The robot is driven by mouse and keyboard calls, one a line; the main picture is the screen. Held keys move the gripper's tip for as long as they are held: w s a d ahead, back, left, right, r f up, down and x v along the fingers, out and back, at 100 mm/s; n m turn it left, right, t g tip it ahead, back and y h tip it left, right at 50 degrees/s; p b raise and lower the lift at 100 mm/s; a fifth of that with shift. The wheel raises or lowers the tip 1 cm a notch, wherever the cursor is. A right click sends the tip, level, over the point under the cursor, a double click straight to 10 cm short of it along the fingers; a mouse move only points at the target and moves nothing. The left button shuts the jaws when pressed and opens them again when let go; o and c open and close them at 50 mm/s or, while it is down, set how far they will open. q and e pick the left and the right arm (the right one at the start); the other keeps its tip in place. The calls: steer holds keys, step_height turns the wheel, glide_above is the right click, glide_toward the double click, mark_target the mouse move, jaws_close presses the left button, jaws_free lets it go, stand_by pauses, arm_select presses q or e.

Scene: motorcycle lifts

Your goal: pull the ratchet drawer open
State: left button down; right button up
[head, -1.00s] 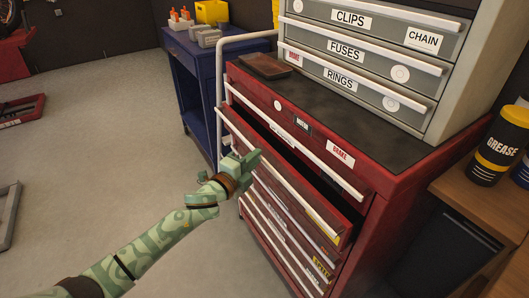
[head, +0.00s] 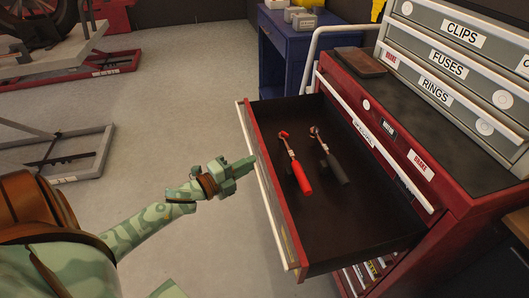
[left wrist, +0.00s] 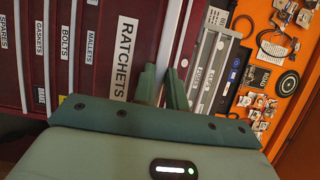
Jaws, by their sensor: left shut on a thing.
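The ratchet drawer (head: 345,225) of the red cabinet stands wide open in the head view. Two ratchets lie inside, one with a red handle (head: 302,178) and one with a dark handle (head: 335,170). A pale bar handle (head: 272,217) runs along the drawer's front edge. My left gripper (head: 248,165) is at the middle of this bar and shut on it. In the left wrist view the gripper fingers (left wrist: 164,78) straddle the bar, beside the label RATCHETS (left wrist: 125,45) on the red front. My right gripper is not in view.
A grey drawer unit (head: 455,70) stands on the red cabinet, with a brown tray (head: 360,62) beside it. A blue cabinet (head: 290,45) stands behind. Grey lift frames (head: 70,155) are at the left. The floor (head: 190,110) between is clear.

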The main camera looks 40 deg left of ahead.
arm_select(q)
steer(key=shift+s+a, duration=0.85)
steer(key=shift+s, duration=0.25)
steer(key=c, duration=1.4)
jaws_free()
steer(key=shift+c, duration=0.2)
steer(key=p+v, duration=0.2)
steer(key=v, duration=1.4)
steer(key=shift+s+a, duration=0.1)
